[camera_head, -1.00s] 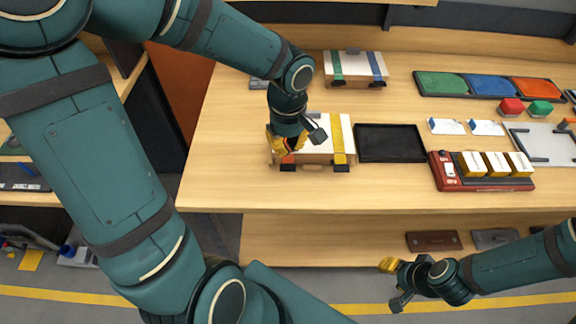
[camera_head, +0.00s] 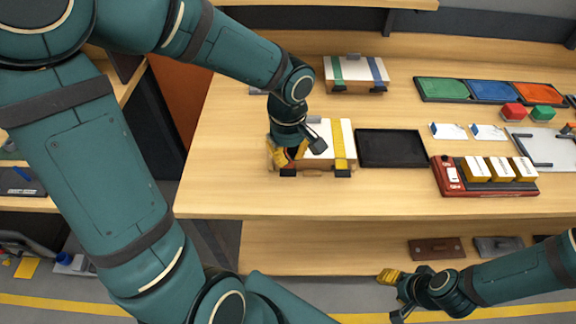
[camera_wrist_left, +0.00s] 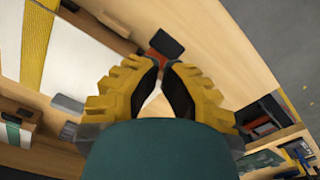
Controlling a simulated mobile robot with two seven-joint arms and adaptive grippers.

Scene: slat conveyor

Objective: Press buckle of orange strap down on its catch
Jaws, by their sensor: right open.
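A white-topped wooden case (camera_head: 318,158) stands near the front of the bench, with a yellow strap (camera_head: 338,140) on its right side. The orange strap is mostly hidden by my left gripper in the head view. In the left wrist view, a bit of the orange strap (camera_wrist_left: 154,54) and a dark buckle or catch part (camera_wrist_left: 168,43) show just beyond the fingertips. My left gripper (camera_head: 287,160) is over the case's front left corner; contact and finger gap are unclear. My right gripper (camera_head: 392,294) is open and empty, low in front of the bench.
A black tray (camera_head: 391,163) lies right of the case. A second case (camera_head: 355,72) with green and blue straps stands behind. A red holder (camera_head: 447,178) with yellow-and-white blocks is further right. Green, blue and orange bins (camera_head: 492,90) lie at the back right. The bench front is clear.

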